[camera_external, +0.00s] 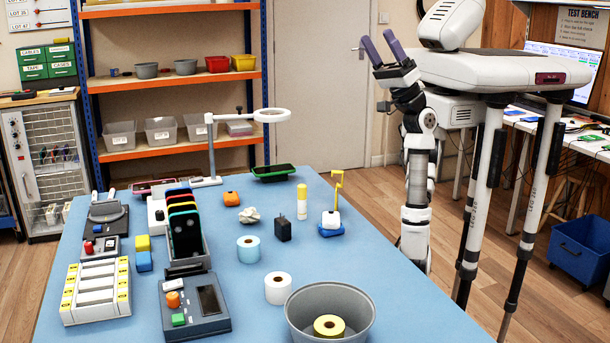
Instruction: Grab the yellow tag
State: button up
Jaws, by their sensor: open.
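A thin upright yellow piece (338,186), bent at the top like a small flag, stands on a small white and blue base at the right side of the blue table. It is the thing that looks most like the yellow tag, but it is too small to be sure. My gripper (378,38) is raised beyond the table's right edge, with its dark purple fingers pointing up. It is open and empty, well above the yellow piece and apart from it.
Near the yellow piece stand a yellow-and-white stick (302,202) and a black plug-like block (283,231). A grey bowl (364,308) holds a yellow roll. A magnifier lamp (212,150) stands at the back. Phones in a rack (186,225) stand left. The table's right front is clear.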

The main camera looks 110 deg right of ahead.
jog(key=w+d+f+m+g+p, duration=0.1)
jog(key=w+d+f+g+p, duration=0.1)
jog(key=w+d+f+g, duration=0.25)
jog(key=w+d+f+m+g+h+p, duration=0.1)
jog(key=w+d+g, duration=0.2)
jog(key=d+g, duration=0.4)
jog(key=w+d+f+m+g+p, duration=0.1)
jog(key=w+d+f+g+p, duration=0.2)
jog(key=d, duration=0.5)
notch_tip(320, 180, down, 11)
jog(key=a+n+g+y+p, duration=0.2)
jog(key=g+y, duration=0.4)
jog(key=g, duration=0.2)
jog(key=s+a+f+n+g+y+p, duration=0.1)
jog(key=s+a+f+g+y, duration=0.1)
jog(key=s+a+f+g, duration=0.1)
jog(key=s+a+f+n+g+y+p, duration=0.1)
jog(key=s+a+f+n+g+y, duration=0.1)
jog(key=s+a+f+g, duration=0.1)
jog(key=shift+s+a+f+n, duration=0.1)
jog(key=shift+s+f+n, duration=0.1)
jog(key=shift+n, duration=0.1)
send_over(338, 185)
notch_tip(338, 185, down, 7)
jog(key=shift+f, duration=3.1)
jog(key=c, duration=1)
jog(key=shift+c, duration=0.2)
